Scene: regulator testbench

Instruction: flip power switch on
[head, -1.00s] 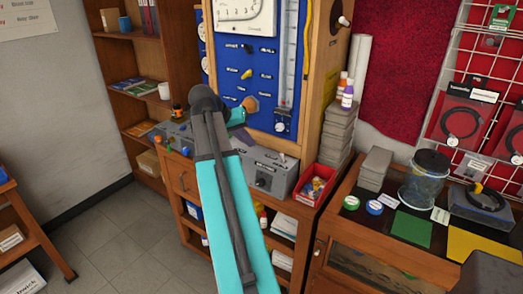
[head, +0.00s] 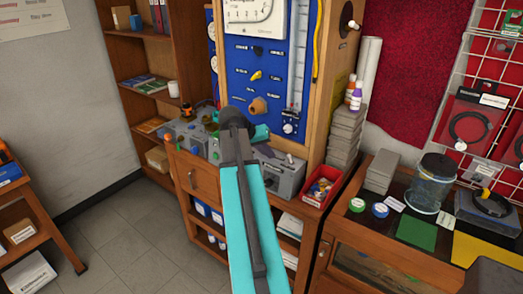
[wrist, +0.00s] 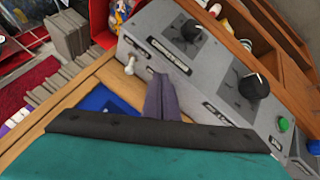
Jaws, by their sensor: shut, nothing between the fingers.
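A small pale toggle switch (wrist: 130,64) stands on the grey control box (wrist: 222,92) in the wrist view, near the box's left end. I cannot tell whether it is on or off. My gripper (wrist: 160,80) is shut and empty, its purple-grey fingers over the box edge just right of the toggle. A gap shows between them in the picture; contact is not visible. In the head view the grey box (head: 289,181) sits on the wooden bench, and my arm hides part of the bench top.
Black knobs (wrist: 191,30) and a green button (wrist: 283,124) are on the grey boxes. A blue gauge panel (head: 268,75) rises behind the bench. A red bin (head: 321,186) and stacked grey blocks (head: 345,135) stand to the right.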

